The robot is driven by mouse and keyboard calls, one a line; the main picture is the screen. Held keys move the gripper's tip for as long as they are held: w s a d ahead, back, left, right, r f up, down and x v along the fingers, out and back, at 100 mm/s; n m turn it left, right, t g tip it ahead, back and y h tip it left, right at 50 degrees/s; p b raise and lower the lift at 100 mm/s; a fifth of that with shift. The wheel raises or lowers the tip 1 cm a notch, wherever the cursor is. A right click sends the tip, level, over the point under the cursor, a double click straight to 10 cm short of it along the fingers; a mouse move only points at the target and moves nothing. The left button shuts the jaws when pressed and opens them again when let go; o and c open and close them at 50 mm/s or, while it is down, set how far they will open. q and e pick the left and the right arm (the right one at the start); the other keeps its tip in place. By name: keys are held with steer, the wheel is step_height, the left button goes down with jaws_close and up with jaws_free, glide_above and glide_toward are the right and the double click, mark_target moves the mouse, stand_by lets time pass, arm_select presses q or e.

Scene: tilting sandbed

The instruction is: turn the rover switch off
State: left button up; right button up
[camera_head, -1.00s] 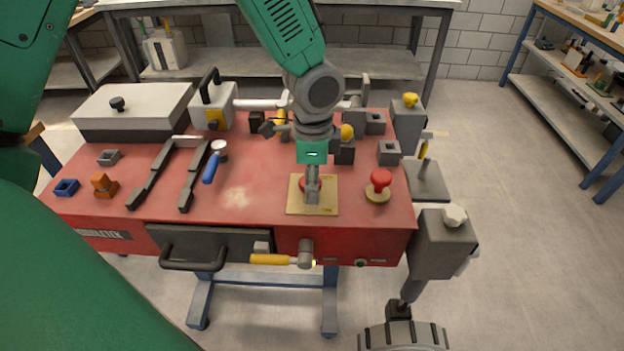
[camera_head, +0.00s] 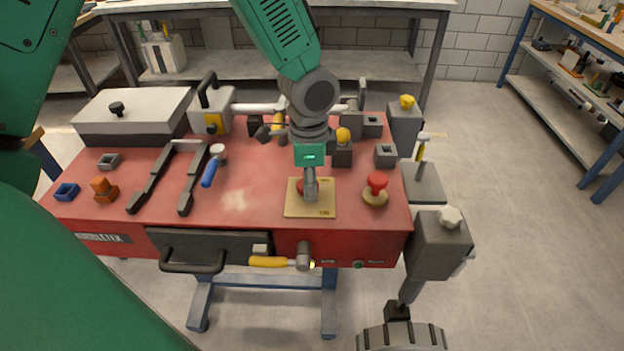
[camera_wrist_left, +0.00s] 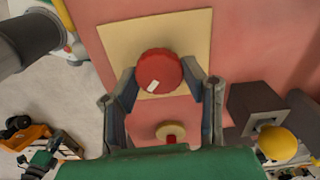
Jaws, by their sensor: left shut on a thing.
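A red round knob (camera_wrist_left: 160,72) with a white mark sits on a square yellow plate (camera_head: 322,207) on the red rover body; I take it for the rover switch. In the head view the knob (camera_head: 301,187) is mostly hidden behind my left gripper (camera_head: 309,190). The gripper points down over the plate. In the left wrist view its two fingers (camera_wrist_left: 160,85) are on either side of the knob, shut on it. The white mark points toward the lower left there. My right gripper is not in view.
A red mushroom button (camera_head: 376,185) stands just right of the plate. A yellow-topped post (camera_head: 343,136) is behind my gripper. A yellow-handled lever (camera_head: 270,262) is on the front face. A blue-handled tool (camera_head: 212,166) lies left. The deck between tool and plate is clear.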

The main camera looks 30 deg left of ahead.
arm_select(q)
steer(key=n+p, duration=0.1)
steer(key=n, duration=0.1)
steer(key=n+p, duration=0.2)
steer(key=shift+s+a, duration=0.2)
steer(key=shift+s, duration=0.1)
steer(key=n+p, duration=0.3)
steer(key=n, duration=0.1)
steer(key=shift+n+p, duration=0.3)
steer(key=shift+p, duration=0.05)
steer(key=n+p, duration=0.2)
steer(key=n, duration=0.2)
steer(key=shift+f, duration=0.1)
steer(key=shift+n+p, duration=1.1)
steer(key=shift+n, duration=1)
steer(key=shift+w, duration=0.1)
steer(key=o, duration=1.1)
steer(key=shift+o, duration=0.2)
steer(key=shift+w, duration=0.1)
